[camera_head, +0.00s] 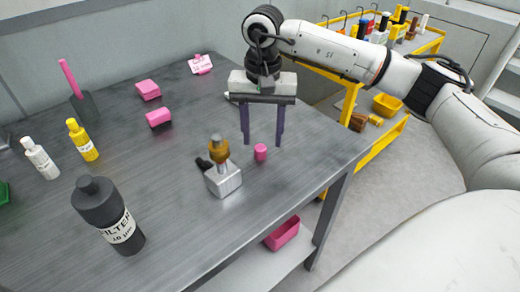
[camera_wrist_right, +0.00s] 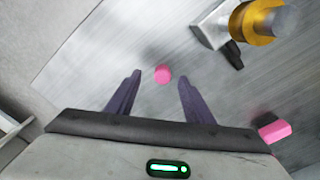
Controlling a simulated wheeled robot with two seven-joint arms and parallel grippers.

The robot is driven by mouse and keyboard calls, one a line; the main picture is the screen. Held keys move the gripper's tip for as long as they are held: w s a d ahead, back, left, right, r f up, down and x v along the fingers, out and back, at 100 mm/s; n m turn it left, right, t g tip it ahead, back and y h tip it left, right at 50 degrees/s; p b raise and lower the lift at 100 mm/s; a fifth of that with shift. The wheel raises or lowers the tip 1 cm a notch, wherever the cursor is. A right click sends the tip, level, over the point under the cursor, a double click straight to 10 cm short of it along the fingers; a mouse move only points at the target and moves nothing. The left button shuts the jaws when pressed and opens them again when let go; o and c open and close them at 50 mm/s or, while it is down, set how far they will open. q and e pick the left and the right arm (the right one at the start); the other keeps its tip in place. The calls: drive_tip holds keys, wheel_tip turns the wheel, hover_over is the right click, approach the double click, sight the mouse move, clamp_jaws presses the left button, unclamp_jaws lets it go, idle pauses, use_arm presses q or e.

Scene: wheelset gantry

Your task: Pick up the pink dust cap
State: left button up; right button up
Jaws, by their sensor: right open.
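The pink dust cap (camera_head: 261,152) is a small pink cylinder standing on the grey metal table (camera_head: 180,125), just right of a silver block with a brass-coloured fitting. In the right wrist view the cap (camera_wrist_right: 163,74) shows beyond and between the two fingers, nearer the left one. My right gripper (camera_head: 263,142) is open and empty, with its dark purple fingers pointing down above the table near the cap. The same gripper (camera_wrist_right: 158,98) shows in the right wrist view, apart from the cap. My left gripper is not in view.
The silver block (camera_head: 225,180) with the brass fitting (camera_head: 218,150) stands close left of the cap. A dark filter bottle (camera_head: 107,215), white bottle (camera_head: 40,157), yellow bottle (camera_head: 82,140) and pink blocks (camera_head: 148,90) stand further left. The table's right edge is near.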

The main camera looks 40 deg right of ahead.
sight(260, 148)
drive_tip(key=f, duration=0.3)
drive_tip(key=shift+w+a+f, duration=0.1)
drive_tip(key=shift+w+f, duration=0.1)
drive_tip(key=shift+f, duration=0.25)
drive_tip(key=c, duration=1)
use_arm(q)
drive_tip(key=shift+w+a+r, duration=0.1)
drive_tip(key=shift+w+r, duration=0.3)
use_arm(e)
drive_tip(key=shift+c, duration=0.2)
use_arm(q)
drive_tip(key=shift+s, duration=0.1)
